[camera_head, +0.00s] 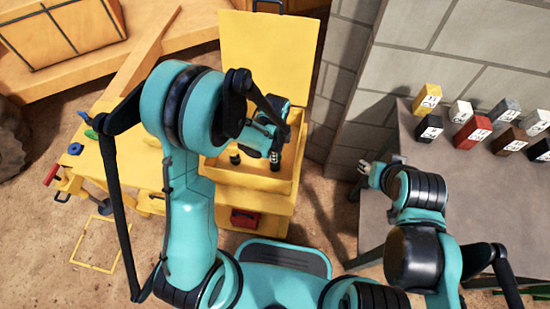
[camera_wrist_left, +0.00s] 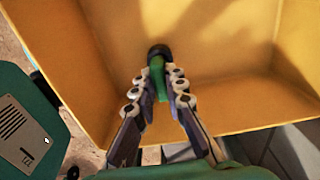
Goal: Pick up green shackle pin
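The green shackle pin (camera_wrist_left: 157,82), with a dark round end, is between the fingers of my left gripper (camera_wrist_left: 157,77) in the left wrist view. The fingers close in on both its sides and appear shut on it. The yellow box walls and floor are behind it. In the head view my left gripper (camera_head: 275,150) reaches down into the open yellow box (camera_head: 287,188); the pin cannot be made out clearly there. My right gripper (camera_head: 365,168) is small beside the grey table's left edge, and its opening is unclear.
A small dark piece (camera_head: 235,158) lies in the box. The yellow bench (camera_head: 118,165) at left carries green (camera_head: 90,134), blue (camera_head: 75,149) and red (camera_head: 52,174) parts. The raised lid (camera_head: 265,50) stands behind. Several labelled blocks (camera_head: 472,132) sit on the grey table (camera_head: 425,170).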

